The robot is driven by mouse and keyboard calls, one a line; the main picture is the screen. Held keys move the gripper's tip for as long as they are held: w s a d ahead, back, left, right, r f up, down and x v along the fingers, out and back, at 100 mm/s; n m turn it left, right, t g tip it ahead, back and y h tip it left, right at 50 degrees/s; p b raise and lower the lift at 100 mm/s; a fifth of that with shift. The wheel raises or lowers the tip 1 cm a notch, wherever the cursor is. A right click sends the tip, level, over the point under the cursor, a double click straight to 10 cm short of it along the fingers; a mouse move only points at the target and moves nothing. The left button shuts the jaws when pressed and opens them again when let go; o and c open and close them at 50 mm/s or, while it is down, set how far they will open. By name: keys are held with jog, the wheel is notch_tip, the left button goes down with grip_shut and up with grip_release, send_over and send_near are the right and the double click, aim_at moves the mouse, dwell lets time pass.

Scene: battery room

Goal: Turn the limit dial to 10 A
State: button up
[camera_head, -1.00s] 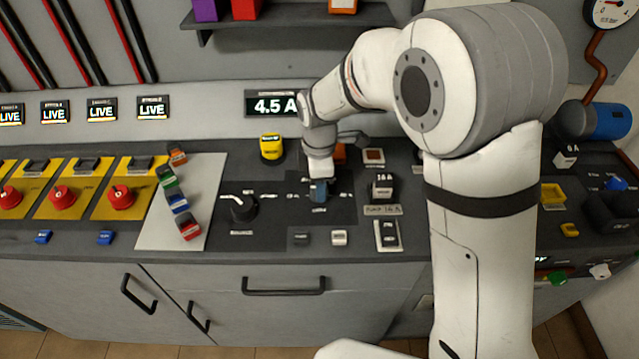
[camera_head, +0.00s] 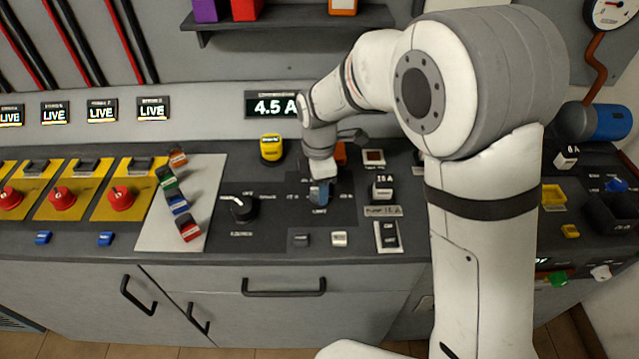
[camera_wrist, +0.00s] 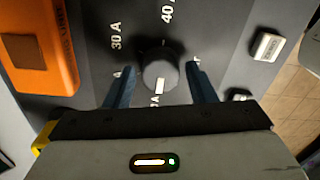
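The limit dial (camera_wrist: 160,73) is a dark round knob in the wrist view, with 30 A and 40 A labels above it. A white mark shows at its lower edge beside a partly hidden label ending in "A". My gripper (camera_wrist: 161,86) is open, with one blue finger on each side of the knob and a visible gap to both. In the head view my gripper (camera_head: 320,192) is low over the panel and hides the dial. I cannot tell its exact setting. A display (camera_head: 273,104) reads 4.5 A.
A black selector knob (camera_head: 243,208) is left of my gripper. A yellow button (camera_head: 271,148) stands behind it. An orange block (camera_wrist: 38,50) is close on the left in the wrist view. A pale button (camera_wrist: 267,45) is at the right. Small switches (camera_head: 339,238) line the front.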

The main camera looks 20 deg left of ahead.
jog(key=shift+o, duration=0.8)
notch_tip(320, 180, up, 8)
jog(key=shift+w+a+f, duration=0.1)
jog(key=shift+f, duration=0.05)
jog(key=d+r+m, duration=0.4)
jog(key=d+m, duration=0.2)
jog(key=d, duration=0.5)
jog(key=s+d+m+t, duration=0.1)
jog(key=s+d+m, duration=0.6)
jog(key=d+m, duration=0.2)
jog(key=s+d+m+t, duration=0.2)
jog(key=s+d+m, duration=0.5)
jog(key=d+m, duration=0.2)
jog(key=shift+s+d+r, duration=0.25)
jog(key=shift+s+d, duration=0.15)
jog(key=shift+d, duration=0.8)
